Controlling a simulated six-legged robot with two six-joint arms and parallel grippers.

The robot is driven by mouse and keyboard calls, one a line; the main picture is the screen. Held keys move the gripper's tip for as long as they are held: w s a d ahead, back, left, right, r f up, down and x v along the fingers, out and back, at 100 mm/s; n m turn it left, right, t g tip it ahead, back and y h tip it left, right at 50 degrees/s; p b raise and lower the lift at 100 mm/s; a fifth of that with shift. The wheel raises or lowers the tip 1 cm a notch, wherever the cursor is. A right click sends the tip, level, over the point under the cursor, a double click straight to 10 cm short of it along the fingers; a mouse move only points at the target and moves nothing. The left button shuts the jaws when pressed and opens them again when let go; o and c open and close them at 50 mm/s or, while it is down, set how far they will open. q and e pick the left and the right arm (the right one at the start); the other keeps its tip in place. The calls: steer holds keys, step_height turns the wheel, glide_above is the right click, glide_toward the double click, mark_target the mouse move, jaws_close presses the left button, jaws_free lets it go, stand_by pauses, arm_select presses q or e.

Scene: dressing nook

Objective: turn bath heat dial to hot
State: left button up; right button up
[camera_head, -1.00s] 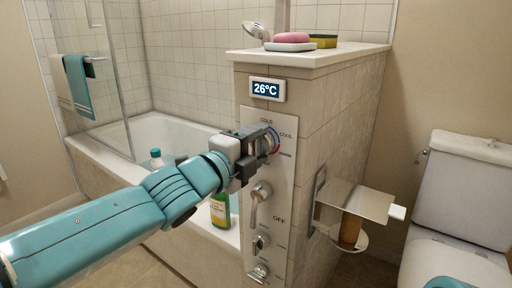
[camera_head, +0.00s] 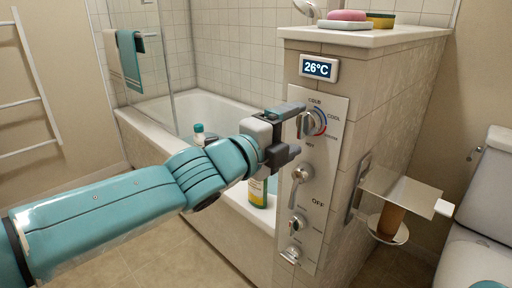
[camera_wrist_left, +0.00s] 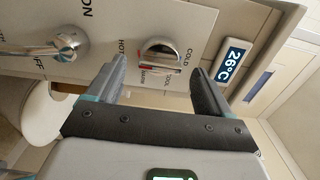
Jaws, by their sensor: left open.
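The bath heat dial (camera_head: 309,123) is a round metal knob with a blue and red arc on the white control panel (camera_head: 325,160). Labels from COLD at the top through COOL and WARM to HOT run around it. The display (camera_head: 319,68) above reads 26°C. My left gripper (camera_head: 290,132) is open just left of the dial, its fingers apart above and below. In the left wrist view, the dial (camera_wrist_left: 160,50) lies ahead, between and beyond the spread fingers (camera_wrist_left: 160,85), with nothing held. The knob's exact setting is hard to tell. My right gripper is not in view.
Below the dial are a lever (camera_head: 300,178) near OFF and smaller knobs (camera_head: 297,224). A metal holder with a shelf (camera_head: 400,190) juts out right of the panel.

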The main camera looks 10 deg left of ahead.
arm_select(q)
steer(key=p+v, duration=0.2)
steer(key=v, duration=1)
steer(key=shift+s+a, duration=0.2)
steer(key=shift+s, duration=0.1)
